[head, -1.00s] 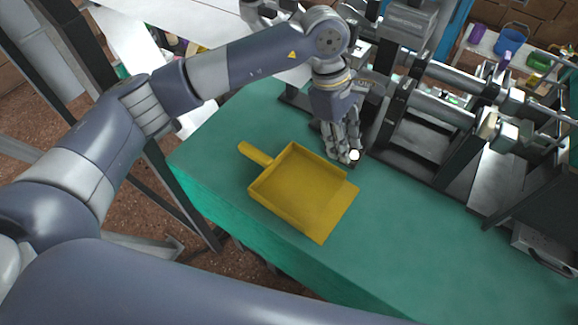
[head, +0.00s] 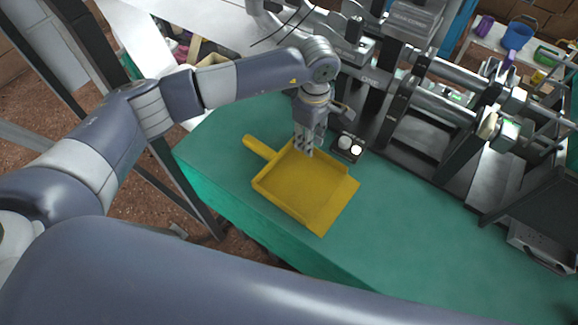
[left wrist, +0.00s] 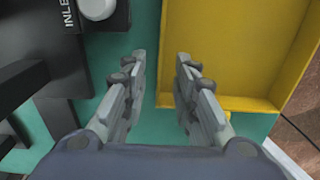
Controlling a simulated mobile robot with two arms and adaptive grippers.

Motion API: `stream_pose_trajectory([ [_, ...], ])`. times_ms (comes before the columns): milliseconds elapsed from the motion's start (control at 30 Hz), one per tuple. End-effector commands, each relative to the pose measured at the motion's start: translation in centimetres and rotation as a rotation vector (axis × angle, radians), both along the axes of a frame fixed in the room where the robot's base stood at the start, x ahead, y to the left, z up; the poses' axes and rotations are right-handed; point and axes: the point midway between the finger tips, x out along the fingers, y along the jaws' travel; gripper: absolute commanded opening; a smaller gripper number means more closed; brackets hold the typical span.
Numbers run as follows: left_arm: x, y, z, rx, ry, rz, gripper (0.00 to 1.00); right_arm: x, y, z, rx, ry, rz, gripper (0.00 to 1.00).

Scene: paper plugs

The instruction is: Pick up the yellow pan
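The yellow pan (head: 308,192) lies flat on the green table (head: 400,240), its handle (head: 258,147) pointing to the upper left. My left gripper (head: 303,152) points down at the pan's back rim in the head view. Whether the right finger touches the pan I cannot tell. My right gripper is in neither view.
Grey machinery (head: 440,100) lines the back of the table. The table to the right of the pan is clear.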

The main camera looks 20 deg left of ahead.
Motion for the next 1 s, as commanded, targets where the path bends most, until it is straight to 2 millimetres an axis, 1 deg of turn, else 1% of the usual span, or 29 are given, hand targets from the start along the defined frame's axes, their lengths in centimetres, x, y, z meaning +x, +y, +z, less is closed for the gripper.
stream_pose_trajectory([
  [33, -0.04, -0.08, -0.56, -0.001, 0.001, 0.0, 0.27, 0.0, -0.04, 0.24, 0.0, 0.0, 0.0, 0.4],
  [133, -0.05, -0.11, -1.28, -0.001, 0.0, -0.001, 0.27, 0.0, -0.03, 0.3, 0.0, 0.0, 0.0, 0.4],
  [367, 0.0, -0.12, -1.43, -0.001, -0.001, -0.001, 0.27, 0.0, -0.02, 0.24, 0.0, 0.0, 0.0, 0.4],
  [400, 0.0, -0.12, -1.43, -0.002, -0.001, -0.001, 0.18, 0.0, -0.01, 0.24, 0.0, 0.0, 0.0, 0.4],
  [467, 0.01, -0.11, -1.42, -0.001, -0.001, -0.001, 0.04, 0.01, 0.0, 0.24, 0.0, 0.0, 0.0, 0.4],
  [500, 0.01, -0.11, -1.41, -0.001, -0.001, -0.001, 0.0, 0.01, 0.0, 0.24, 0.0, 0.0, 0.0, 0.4],
  [867, 0.03, -0.11, -1.35, -0.002, -0.001, -0.001, 0.0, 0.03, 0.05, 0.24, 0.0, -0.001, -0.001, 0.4],
  [1000, 0.08, -0.1, -1.04, -0.001, -0.003, -0.001, 0.0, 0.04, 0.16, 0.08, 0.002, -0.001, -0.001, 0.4],
])
